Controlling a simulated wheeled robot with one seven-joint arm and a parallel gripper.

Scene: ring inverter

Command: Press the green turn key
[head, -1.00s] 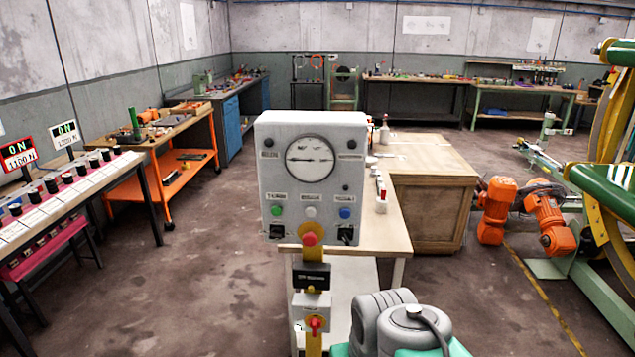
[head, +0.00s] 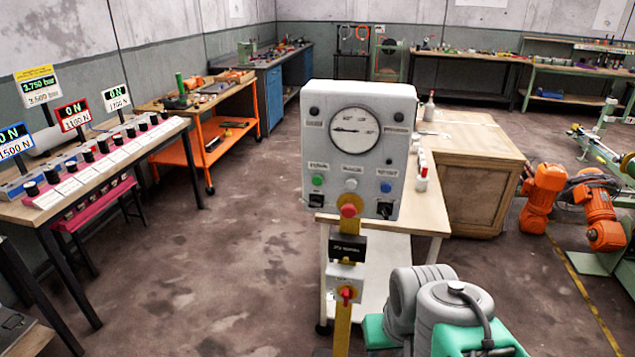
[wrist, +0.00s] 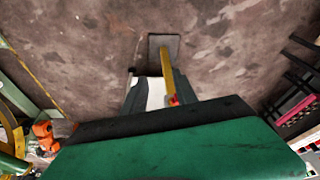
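Whether the green one turns is too small to tell. A black switch (head: 315,201) lies just below it. My gripper is outside the head view, where only my grey and green arm shows at lower right.
A red mushroom button (head: 348,210) and a red switch (head: 347,293) sit on the post. A bench (head: 150,150) with displays is at left; floor between is clear.

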